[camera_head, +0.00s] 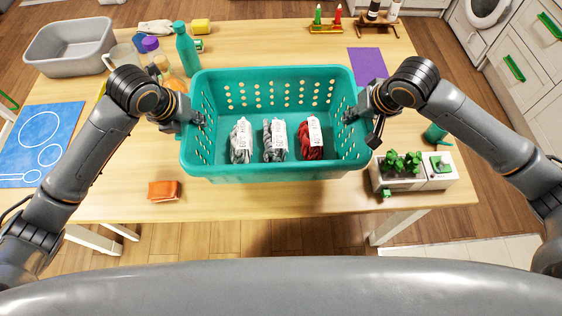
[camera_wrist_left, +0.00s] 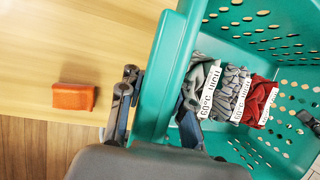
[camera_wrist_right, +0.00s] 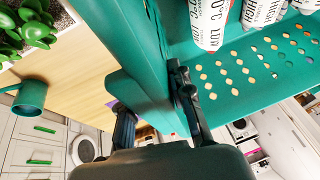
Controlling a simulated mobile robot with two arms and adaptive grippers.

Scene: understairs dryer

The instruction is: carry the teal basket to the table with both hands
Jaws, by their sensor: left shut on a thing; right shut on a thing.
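The teal basket (camera_head: 275,172) is in the middle of the head view, level, over the front part of the wooden table (camera_head: 300,205). I cannot tell whether its base touches the table. Inside it lie several rolled garments, grey (camera_head: 240,142) and red (camera_head: 312,140), with white labels. My left gripper (camera_head: 197,119) is shut on the basket's left wall, one finger inside and one outside, as the left wrist view (camera_wrist_left: 128,105) shows. My right gripper (camera_head: 352,115) is shut on the right wall in the same way; the right wrist view shows it closely (camera_wrist_right: 155,105).
An orange-brown wallet (camera_head: 164,190) lies front left of the basket. A white planter (camera_head: 412,172) stands close at the right. A teal bottle (camera_head: 187,50) is behind the basket's left corner, a grey tub (camera_head: 72,45) at back left. A purple mat (camera_head: 368,65) lies back right.

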